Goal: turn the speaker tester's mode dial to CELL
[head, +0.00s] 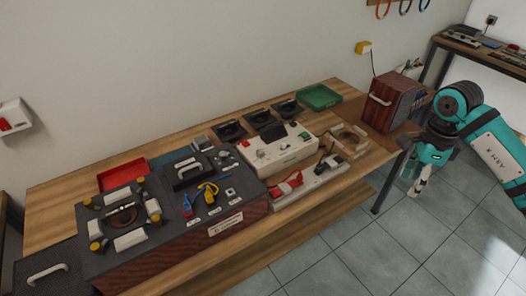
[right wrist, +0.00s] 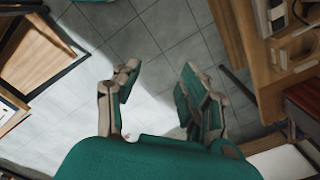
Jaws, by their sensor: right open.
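A cream box with small controls and a green patch (head: 280,148), which looks like the speaker tester, stands in the middle of the wooden bench. Its dial and lettering are too small to read, so I cannot tell the mode setting. My right gripper (head: 419,181) hangs off the bench's right end, over the tiled floor, well apart from the box. In the right wrist view my right gripper (right wrist: 158,76) is open, with nothing between its fingers. My left gripper is not in view.
A dark fixture box (head: 215,225) with clamps and tools fills the bench's left part. Red (head: 122,175) and green (head: 319,97) trays lie along the back. A white tray (head: 318,183) with a red-handled item is in front. A brown wooden case (head: 390,103) stands at the right end.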

